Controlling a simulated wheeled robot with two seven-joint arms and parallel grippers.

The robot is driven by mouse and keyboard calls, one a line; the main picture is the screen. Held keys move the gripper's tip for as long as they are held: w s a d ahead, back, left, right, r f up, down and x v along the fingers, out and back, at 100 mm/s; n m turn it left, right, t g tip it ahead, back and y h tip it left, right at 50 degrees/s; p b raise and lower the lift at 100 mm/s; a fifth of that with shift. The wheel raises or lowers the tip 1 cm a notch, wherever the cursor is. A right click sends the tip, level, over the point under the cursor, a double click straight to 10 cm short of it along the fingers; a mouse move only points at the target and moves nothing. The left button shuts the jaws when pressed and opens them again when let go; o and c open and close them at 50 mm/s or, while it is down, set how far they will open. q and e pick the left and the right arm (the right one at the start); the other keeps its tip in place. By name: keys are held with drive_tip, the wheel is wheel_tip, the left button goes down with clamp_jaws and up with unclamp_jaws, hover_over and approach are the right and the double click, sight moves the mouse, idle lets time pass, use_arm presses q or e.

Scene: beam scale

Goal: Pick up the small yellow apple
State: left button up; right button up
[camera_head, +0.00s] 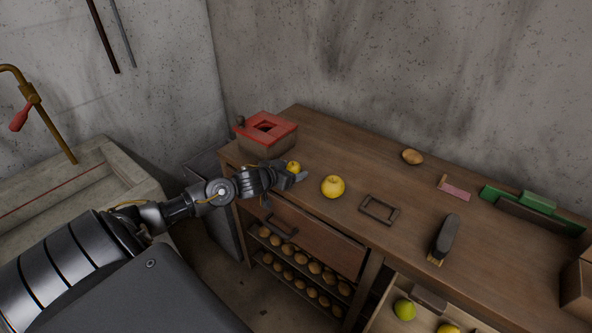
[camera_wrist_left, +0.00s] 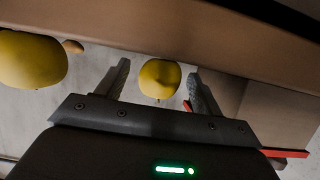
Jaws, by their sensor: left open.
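The small yellow apple (camera_head: 293,167) sits on the wooden bench top near its left front edge. In the left wrist view the small apple (camera_wrist_left: 159,79) appears between the two fingers, with a gap on each side. My left gripper (camera_head: 296,176) is open around or just in front of it; contact cannot be told. The fingers also show in the left wrist view (camera_wrist_left: 161,88). A larger yellow apple (camera_head: 333,187) stands to the right on the bench, and it also shows in the left wrist view (camera_wrist_left: 30,60). My right gripper is not in view.
A box with a red top (camera_head: 266,133) stands behind the small apple. A dark rectangular frame (camera_head: 380,210), a brush (camera_head: 444,239) and a potato (camera_head: 412,157) lie farther right on the bench (camera_head: 345,140). An open drawer (camera_head: 378,318) below holds fruit.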

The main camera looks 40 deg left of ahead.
use_arm(q)
drive_tip(key=c, duration=1.1)
drive_tip(key=shift+r, duration=0.1)
drive_tip(key=shift+r, duration=0.2)
wheel_tip(320, 180, up, 2)
drive_tip(key=shift+r, duration=0.1)
drive_tip(key=s+d+r, duration=0.1)
drive_tip(key=s+r, duration=0.2)
drive_tip(key=s, duration=0.1)
drive_tip(key=s+d+r, duration=0.1)
drive_tip(key=s+r, duration=0.3)
drive_tip(key=s, duration=0.1)
drive_tip(key=s+d+r+p, duration=0.1)
drive_tip(key=s+r, duration=0.2)
drive_tip(key=s, duration=0.1)
drive_tip(key=shift+s+d+r, duration=0.15)
drive_tip(key=shift+s+d, duration=0.15)
drive_tip(key=shift+d, duration=0.05)
